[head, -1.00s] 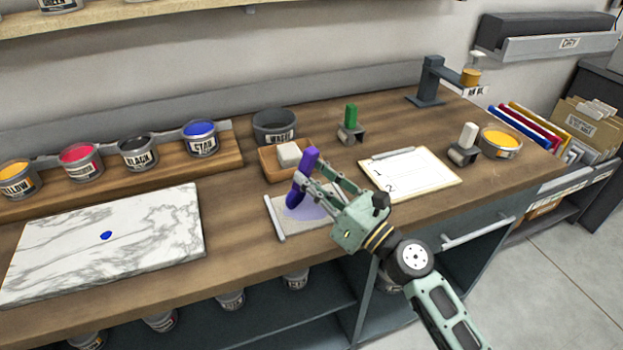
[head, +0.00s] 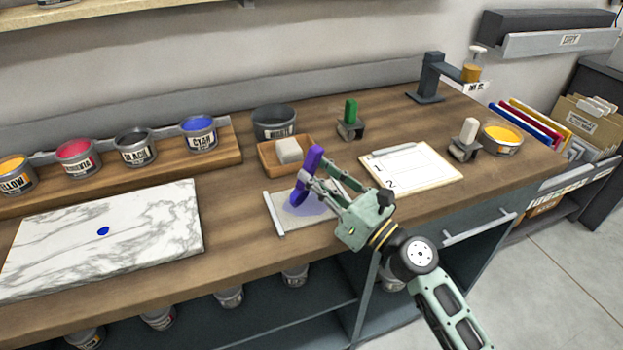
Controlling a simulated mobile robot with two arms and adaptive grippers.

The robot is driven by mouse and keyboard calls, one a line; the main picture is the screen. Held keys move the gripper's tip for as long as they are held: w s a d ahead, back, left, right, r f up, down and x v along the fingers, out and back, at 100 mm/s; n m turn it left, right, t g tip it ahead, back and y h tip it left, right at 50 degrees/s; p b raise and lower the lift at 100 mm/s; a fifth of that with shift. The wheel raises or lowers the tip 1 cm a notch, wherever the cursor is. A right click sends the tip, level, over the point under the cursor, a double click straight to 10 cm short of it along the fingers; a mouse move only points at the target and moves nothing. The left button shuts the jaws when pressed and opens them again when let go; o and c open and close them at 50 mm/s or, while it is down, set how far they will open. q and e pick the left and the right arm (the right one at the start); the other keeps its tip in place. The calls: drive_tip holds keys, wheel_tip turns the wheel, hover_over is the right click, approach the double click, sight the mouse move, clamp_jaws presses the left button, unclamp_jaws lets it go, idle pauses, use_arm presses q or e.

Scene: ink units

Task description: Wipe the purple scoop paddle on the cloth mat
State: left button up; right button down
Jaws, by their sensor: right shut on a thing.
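The purple scoop paddle (head: 314,160) is held upright and slightly tilted in my right gripper (head: 306,184), whose fingers are shut on it. Its lower end is over the grey cloth mat (head: 284,218), which lies near the bench's front edge. A faint purple patch shows on the mat beneath the paddle. I cannot tell for sure whether the paddle touches the mat. Part of the mat is hidden by the paddle and gripper. My left gripper is not in view.
A wooden tray with a white block (head: 288,150) sits just behind the mat, with a dark waste pot (head: 274,122) behind it. A marble slab (head: 110,235) with a blue blob (head: 103,231) is left. A clipboard (head: 410,168) and green-handled tool (head: 351,112) are right.

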drive_tip(key=shift+w+d+f+b, duration=0.1)
drive_tip(key=shift+w+d+b, duration=0.2)
drive_tip(key=shift+d, duration=0.55)
drive_tip(key=shift+w+d+b, duration=0.15)
drive_tip(key=shift+w+d, duration=0.1)
drive_tip(key=shift+d, duration=0.55)
drive_tip(key=shift+w+d, duration=0.2)
drive_tip(key=shift+d, duration=0.4)
drive_tip(key=shift+w+d, duration=0.2)
drive_tip(key=shift+d, duration=0.4)
drive_tip(key=shift+s+a+p, duration=0.35)
drive_tip(key=shift+a+p, duration=0.1)
drive_tip(key=shift+a, duration=0.65)
drive_tip(key=shift+s+a+p, duration=0.4)
drive_tip(key=shift+a, duration=0.75)
drive_tip(key=shift+s+a+p, duration=0.35)
drive_tip(key=shift+a+p, duration=0.1)
drive_tip(key=shift+a, duration=0.65)
wheel_tip(320, 180, up, 6)
drive_tip(key=p, duration=0.6)
